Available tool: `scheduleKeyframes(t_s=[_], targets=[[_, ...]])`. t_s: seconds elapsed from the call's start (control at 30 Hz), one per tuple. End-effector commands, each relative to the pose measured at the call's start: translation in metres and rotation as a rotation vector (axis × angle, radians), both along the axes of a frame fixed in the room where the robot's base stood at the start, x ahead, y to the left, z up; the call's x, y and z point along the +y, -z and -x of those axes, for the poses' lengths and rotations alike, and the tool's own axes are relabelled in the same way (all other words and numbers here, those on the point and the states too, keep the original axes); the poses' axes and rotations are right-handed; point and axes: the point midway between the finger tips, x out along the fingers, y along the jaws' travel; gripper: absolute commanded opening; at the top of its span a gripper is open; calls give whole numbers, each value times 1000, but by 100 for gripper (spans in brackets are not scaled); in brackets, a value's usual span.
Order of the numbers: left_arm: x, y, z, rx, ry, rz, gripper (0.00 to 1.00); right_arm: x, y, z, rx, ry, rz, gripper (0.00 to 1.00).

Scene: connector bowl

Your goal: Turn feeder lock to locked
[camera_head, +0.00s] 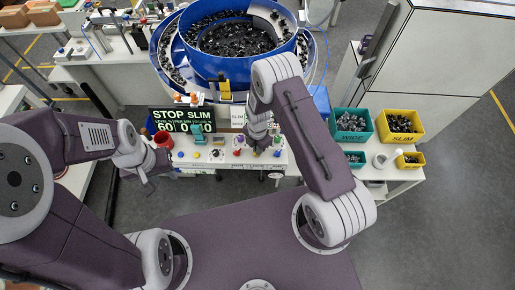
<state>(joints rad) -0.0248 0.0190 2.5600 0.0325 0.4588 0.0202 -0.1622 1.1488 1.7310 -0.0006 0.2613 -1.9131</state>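The blue bowl feeder (222,66) is full of dark connectors and stands behind a white control panel (225,166) with small coloured knobs and buttons. I cannot tell which control is the feeder lock. My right gripper (259,150) points down over the right part of the panel, next to a red knob (237,153). It hides what lies under it, and I cannot tell whether it touches a control. Its fingers are too small to read. My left gripper (139,180) hangs in front of the panel's left end, apart from the controls, with its fingers spread and empty.
A red cup (163,140) stands at the panel's left. A grey cabinet (440,60) stands behind.

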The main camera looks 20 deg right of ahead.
Motion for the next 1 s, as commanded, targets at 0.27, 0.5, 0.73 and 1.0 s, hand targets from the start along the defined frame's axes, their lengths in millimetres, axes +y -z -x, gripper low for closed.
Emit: scheduleKeyframes(t_s=[0.27, 0.5, 0.73, 1.0], targets=[[0, 2, 0, 0, 0, 0, 36, 0, 0, 0, 0, 31, 0, 0], [0, 11, 0, 0, 0, 0, 36, 1, 1, 0, -1, 168, -1, 0], [0, 22, 0, 0, 0, 0, 36, 1, 1, -1, -2, 378, -1, 0], [0, 33, 0, 0, 0, 0, 36, 1, 1, -1, -2, 635, -2, 0]])
